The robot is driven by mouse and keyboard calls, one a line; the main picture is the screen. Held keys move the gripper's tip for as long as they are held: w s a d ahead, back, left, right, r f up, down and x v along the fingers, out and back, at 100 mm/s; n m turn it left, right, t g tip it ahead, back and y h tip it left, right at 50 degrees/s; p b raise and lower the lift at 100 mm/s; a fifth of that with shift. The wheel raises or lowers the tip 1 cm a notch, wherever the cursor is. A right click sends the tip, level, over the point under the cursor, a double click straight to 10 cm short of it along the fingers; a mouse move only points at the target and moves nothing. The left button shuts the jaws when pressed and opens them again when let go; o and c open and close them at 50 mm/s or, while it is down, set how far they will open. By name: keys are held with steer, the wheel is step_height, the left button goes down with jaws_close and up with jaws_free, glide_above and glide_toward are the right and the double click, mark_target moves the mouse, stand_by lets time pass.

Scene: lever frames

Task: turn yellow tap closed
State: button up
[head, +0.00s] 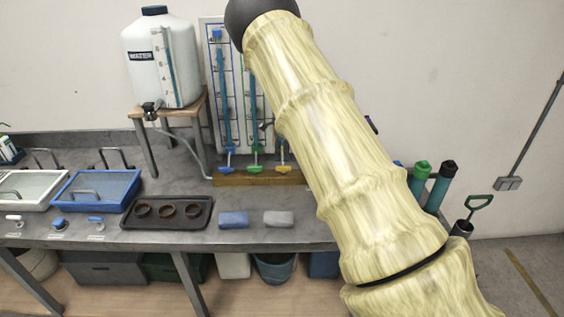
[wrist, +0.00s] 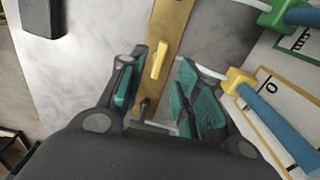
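The yellow tap (head: 283,168) is at the right of a row of blue, green and yellow taps on a wooden strip in the head view. In the wrist view its yellow handle (wrist: 158,60) lies roughly along the wooden strip. My gripper (wrist: 163,63) is open, with one teal-padded finger on each side of the handle. The fingers look apart from it, though the depth is hard to judge.
The green tap (head: 255,169) and blue tap (head: 227,169) stand left of the yellow one. A tube panel (head: 209,100) rises behind them. A yellow tube fitting (wrist: 238,80) is close to my right finger. A grey block (head: 279,219) lies on the bench in front.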

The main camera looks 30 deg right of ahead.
step_height(320, 180, up, 6)
steer(key=shift+f, duration=0.1)
stand_by(0.7)
